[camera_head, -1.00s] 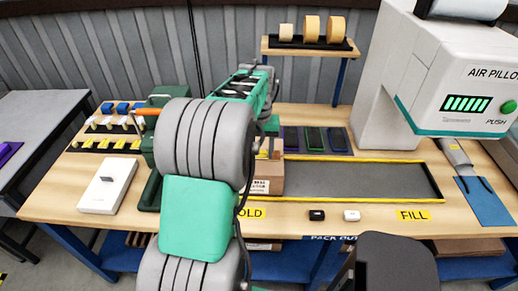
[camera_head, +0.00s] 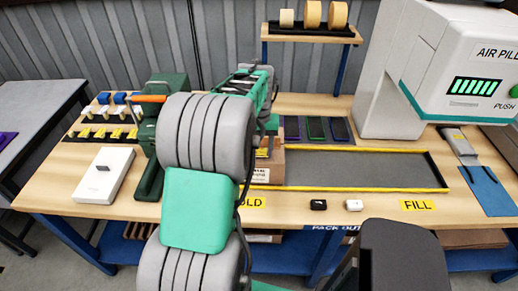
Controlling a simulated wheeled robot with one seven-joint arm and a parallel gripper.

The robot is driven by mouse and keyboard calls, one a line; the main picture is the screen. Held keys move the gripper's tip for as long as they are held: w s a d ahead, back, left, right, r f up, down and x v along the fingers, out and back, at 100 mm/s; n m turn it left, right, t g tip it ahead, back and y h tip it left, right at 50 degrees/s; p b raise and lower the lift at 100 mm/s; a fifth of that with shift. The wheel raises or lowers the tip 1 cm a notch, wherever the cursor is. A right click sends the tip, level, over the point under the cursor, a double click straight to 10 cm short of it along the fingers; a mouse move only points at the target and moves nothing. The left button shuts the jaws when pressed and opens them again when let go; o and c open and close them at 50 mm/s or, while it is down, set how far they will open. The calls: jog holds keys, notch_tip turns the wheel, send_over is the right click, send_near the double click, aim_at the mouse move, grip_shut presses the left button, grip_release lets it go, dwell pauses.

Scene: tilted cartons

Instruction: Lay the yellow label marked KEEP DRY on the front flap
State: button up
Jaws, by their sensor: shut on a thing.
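An open brown carton (camera_head: 268,172) with a printed white label stands on the bench at the left end of a yellow-edged grey tray. My arm covers its left part and most of its flaps. My gripper (camera_head: 264,142) is just above the carton, largely hidden behind my arm. A small yellow patch (camera_head: 262,153) shows at the gripper, against the carton. It appears to be the yellow label held in the jaws, but its KEEP DRY marking cannot be read. Whether it touches the front flap cannot be told.
The tray (camera_head: 365,166) right of the carton is bare. A rack (camera_head: 100,133) with several coloured pieces and yellow labels stands left, near a white box (camera_head: 103,175) and a green device (camera_head: 153,150). The air pillow machine (camera_head: 440,80) stands right. Two small blocks lie in front.

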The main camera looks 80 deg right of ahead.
jog(key=shift+f, duration=0.35)
dwell(0.5)
jog(key=o, duration=1.1)
jog(key=shift+c, duration=0.2)
jog(key=shift+o, duration=0.2)
jog(key=o, duration=0.4)
jog(key=shift+o, duration=0.2)
jog(key=shift+r, duration=0.1)
jog(key=shift+r+p, duration=2.3)
jog(key=shift+r, duration=1.15)
